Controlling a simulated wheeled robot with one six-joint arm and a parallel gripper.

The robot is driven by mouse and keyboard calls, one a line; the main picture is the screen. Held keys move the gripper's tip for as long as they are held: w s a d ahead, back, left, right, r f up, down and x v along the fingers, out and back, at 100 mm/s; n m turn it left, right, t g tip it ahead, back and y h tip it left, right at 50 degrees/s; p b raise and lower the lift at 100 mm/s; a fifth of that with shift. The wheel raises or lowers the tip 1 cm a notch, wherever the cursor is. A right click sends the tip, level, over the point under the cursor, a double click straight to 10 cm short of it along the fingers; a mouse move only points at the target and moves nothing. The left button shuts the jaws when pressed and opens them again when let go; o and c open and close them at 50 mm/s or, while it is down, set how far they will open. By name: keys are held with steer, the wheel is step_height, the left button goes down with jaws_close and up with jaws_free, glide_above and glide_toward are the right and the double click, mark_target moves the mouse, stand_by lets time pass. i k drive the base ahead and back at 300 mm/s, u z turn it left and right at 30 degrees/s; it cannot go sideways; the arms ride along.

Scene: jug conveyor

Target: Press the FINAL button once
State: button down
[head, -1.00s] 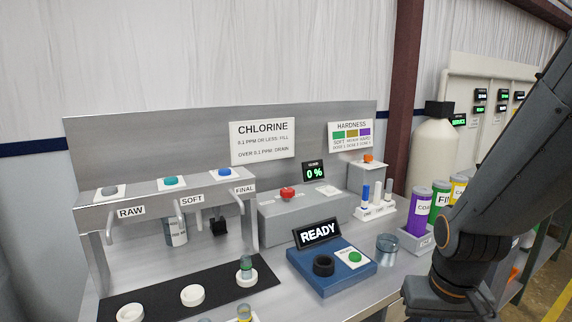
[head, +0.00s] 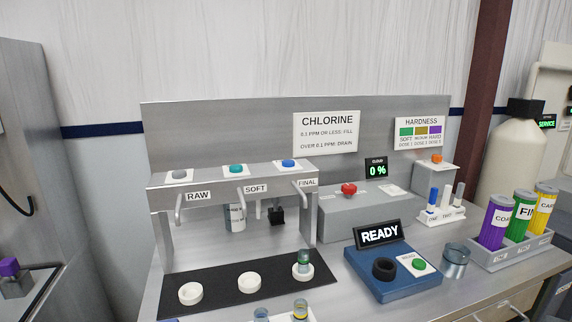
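The FINAL button is a blue round button (head: 288,163) on top of the grey tap stand (head: 230,178), at its right end. The FINAL label (head: 307,182) is on the stand's front just below it, above the right tap. A glass vial (head: 304,258) with greenish contents stands in the right white holder (head: 303,273), below the FINAL tap. The other two stand buttons are a grey one (head: 179,175) over RAW and a teal one (head: 236,169) over SOFT. My gripper is not in view.
A blue device (head: 400,282) with a READY display (head: 380,234) and green button (head: 419,264) sits right of the stand. A red button (head: 348,189) tops the grey box behind. A glass beaker (head: 455,260) and a rack of colored canisters (head: 511,250) stand further right.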

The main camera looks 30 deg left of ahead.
mark_target(287, 163)
steer(key=k, duration=0.7)
steer(key=u, duration=1.1)
steer(key=i, duration=0.2)
steer(key=u, duration=0.15)
